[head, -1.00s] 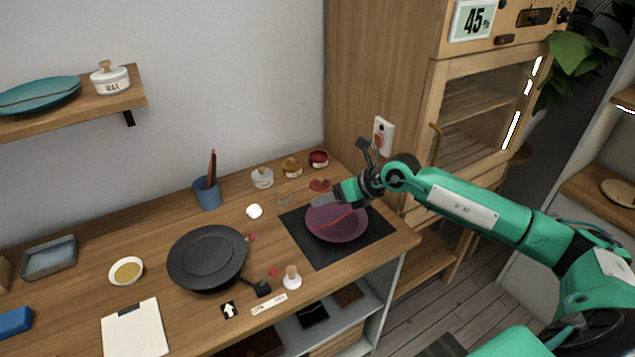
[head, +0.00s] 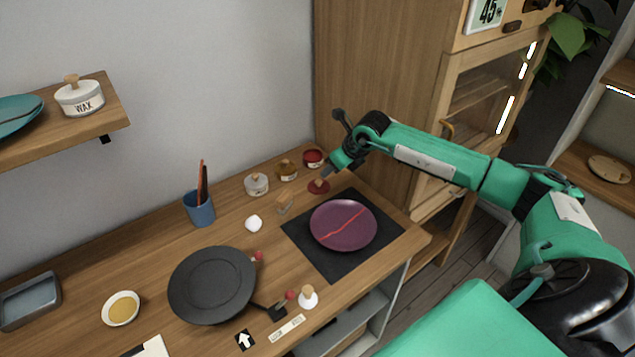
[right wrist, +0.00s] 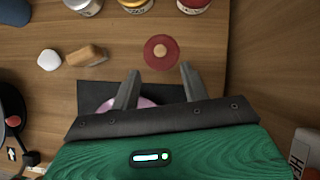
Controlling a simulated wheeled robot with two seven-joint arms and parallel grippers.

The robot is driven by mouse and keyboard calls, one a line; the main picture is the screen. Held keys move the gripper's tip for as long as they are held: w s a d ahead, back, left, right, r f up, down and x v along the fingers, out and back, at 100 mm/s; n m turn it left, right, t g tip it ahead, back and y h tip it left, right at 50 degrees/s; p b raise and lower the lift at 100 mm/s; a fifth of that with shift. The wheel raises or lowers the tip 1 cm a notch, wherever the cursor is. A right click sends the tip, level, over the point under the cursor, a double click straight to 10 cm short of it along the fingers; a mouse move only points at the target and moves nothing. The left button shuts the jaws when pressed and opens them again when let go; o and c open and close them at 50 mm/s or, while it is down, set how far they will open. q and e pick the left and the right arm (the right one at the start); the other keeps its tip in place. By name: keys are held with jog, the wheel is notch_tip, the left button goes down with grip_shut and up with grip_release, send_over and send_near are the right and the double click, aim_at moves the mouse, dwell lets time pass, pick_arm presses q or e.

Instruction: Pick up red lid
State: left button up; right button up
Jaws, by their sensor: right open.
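The red lid (head: 318,186) is a small dark red disc with a tan knob, lying on the wooden table behind the purple plate. In the right wrist view the red lid (right wrist: 162,51) lies flat just beyond my fingertips, roughly centred between them. My right gripper (right wrist: 158,72) is open and empty, its two fingers apart and pointing toward the lid. In the head view my right gripper (head: 333,172) hangs just above and beside the lid. My left gripper is not in view.
A purple plate (head: 343,225) with a red seam sits on a black mat (head: 322,264). Small jars (head: 256,184) line the wall, with a red jar (head: 313,158) close to the lid. A tan block (head: 284,203) and white lump (head: 253,223) lie left of the lid.

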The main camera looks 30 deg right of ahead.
aim_at(319, 181)
jog(key=x, duration=0.3)
jog(key=shift+w+a, duration=0.1)
jog(key=shift+w+f, duration=0.2)
jog(key=shift+f, duration=0.05)
jog(key=shift+p+x, duration=0.9)
jog(key=shift+p, duration=0.1)
jog(key=shift+p+x, duration=0.3)
jog(key=shift+x, duration=0.9)
jog(key=shift+f, duration=0.45)
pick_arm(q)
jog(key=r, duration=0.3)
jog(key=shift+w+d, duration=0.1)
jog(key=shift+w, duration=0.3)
pick_arm(e)
jog(key=shift+f, duration=0.15)
grip_shut()
